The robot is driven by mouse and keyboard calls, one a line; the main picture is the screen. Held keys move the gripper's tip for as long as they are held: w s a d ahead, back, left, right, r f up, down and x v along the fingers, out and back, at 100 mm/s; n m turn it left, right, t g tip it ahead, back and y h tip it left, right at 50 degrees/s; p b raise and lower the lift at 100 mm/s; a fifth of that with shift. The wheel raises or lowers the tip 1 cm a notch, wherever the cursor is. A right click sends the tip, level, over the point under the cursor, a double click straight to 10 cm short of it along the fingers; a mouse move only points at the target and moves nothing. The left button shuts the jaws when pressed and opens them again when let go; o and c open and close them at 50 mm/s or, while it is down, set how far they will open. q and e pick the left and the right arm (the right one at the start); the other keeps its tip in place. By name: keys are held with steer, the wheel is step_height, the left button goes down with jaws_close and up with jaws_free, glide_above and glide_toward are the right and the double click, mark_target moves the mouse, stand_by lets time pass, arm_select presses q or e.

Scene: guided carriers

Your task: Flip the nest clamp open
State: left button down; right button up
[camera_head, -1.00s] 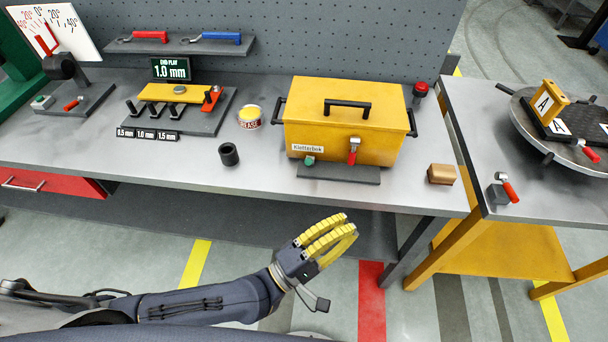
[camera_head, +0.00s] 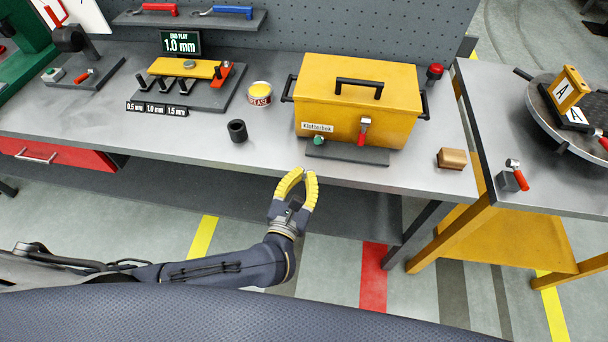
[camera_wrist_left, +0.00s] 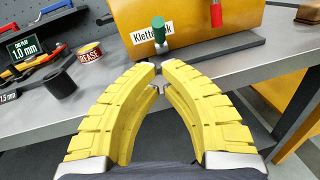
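A red-handled clamp (camera_head: 364,130) stands upright at the front of the yellow toolbox (camera_head: 330,77), by a dark base plate (camera_head: 375,157) with a green knob (camera_head: 318,141). Its red handle shows at the top of the left wrist view (camera_wrist_left: 216,14). An orange-red clamp (camera_head: 219,77) sits at the right end of the end-play fixture (camera_head: 200,97). Which one is the nest clamp I cannot tell. My left gripper (camera_head: 303,174) is empty, just in front of the bench edge and below the base plate. Its yellow fingertips (camera_wrist_left: 157,66) have a narrow gap between them.
A dark cup (camera_head: 237,131) and a grease tin (camera_head: 260,93) stand left of the toolbox. A tan block (camera_head: 452,159) lies to the right. A side table holds a turntable (camera_head: 555,105) and another red-handled clamp (camera_head: 517,176). The bench front strip is mostly clear.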

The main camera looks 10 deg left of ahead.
mark_target(318, 140)
arm_select(q)
steer(key=shift+w+d, duration=0.15)
steer(key=shift+w, duration=1.1)
steer(key=shift+w+d, duration=0.2)
steer(key=shift+w, duration=1)
steer(key=shift+w+d, duration=0.15)
steer(key=shift+w, duration=1.1)
steer(key=shift+w+r+g, duration=0.2)
steer(key=shift+r+g, duration=0.45)
steer(key=shift+g, duration=0.45)
steer(key=shift+w+r+g, duration=0.15)
steer(key=shift+r+g, duration=0.15)
steer(key=shift+g, duration=0.1)
steer(key=shift+w+r, duration=0.55)
steer(key=shift+r, duration=0.2)
steer(key=shift+w+r, duration=0.3)
steer(key=shift+w, duration=0.05)
steer(key=shift+w+r, duration=0.25)
steer(key=shift+w, duration=0.15)
steer(key=shift+s+r, duration=0.1)
